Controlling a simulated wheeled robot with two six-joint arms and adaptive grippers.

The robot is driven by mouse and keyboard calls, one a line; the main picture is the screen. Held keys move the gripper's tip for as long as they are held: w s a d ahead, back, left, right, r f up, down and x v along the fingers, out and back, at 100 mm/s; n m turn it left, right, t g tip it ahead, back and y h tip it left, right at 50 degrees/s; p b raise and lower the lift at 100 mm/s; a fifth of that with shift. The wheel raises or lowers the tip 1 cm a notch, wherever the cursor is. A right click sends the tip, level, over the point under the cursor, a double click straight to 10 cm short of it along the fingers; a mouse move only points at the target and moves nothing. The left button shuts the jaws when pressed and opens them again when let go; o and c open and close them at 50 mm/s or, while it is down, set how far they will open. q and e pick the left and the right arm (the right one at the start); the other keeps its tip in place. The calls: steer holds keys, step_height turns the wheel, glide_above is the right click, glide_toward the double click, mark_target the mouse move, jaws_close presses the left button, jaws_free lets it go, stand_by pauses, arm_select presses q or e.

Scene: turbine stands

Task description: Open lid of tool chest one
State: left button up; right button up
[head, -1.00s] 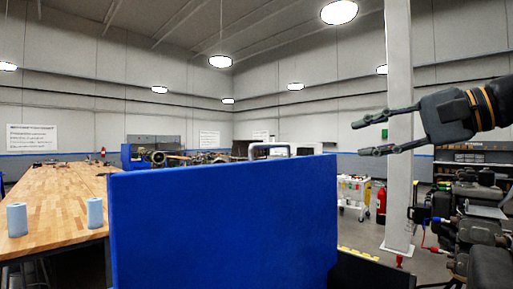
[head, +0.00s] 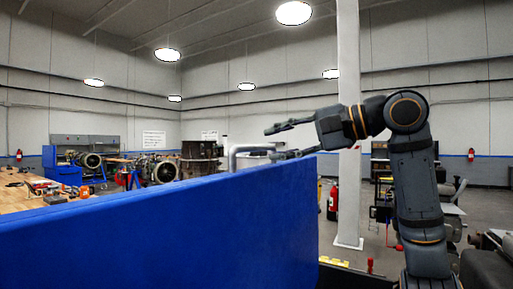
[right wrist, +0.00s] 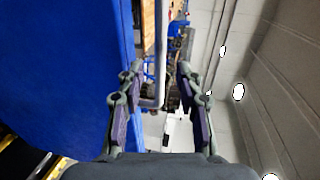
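A large blue panel (head: 170,225), which looks like part of the tool chest, fills the lower left of the head view. It also shows at the left of the right wrist view (right wrist: 60,70). A grey tubular handle (head: 236,152) stands just beyond the panel's top edge; in the right wrist view the handle (right wrist: 160,60) runs between the open fingers. My right gripper (head: 288,141) is open and empty, level with the panel's top right edge. The wrist view does not settle how far the handle lies from the fingers. My left gripper is out of view.
A white pillar (head: 348,120) stands behind the right arm, with a red fire extinguisher (head: 333,199) by its base. A wooden workbench (head: 15,195) stands at the far left. Turbine engines (head: 160,170) stand at the back. Some floor shows right of the panel.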

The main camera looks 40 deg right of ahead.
mark_target(259, 147)
steer(key=x, duration=0.6)
steer(key=shift+d+p, duration=0.1)
steer(key=shift+p, duration=0.3)
steer(key=shift+w, duration=0.1)
steer(key=shift+c, duration=0.4)
jaws_close()
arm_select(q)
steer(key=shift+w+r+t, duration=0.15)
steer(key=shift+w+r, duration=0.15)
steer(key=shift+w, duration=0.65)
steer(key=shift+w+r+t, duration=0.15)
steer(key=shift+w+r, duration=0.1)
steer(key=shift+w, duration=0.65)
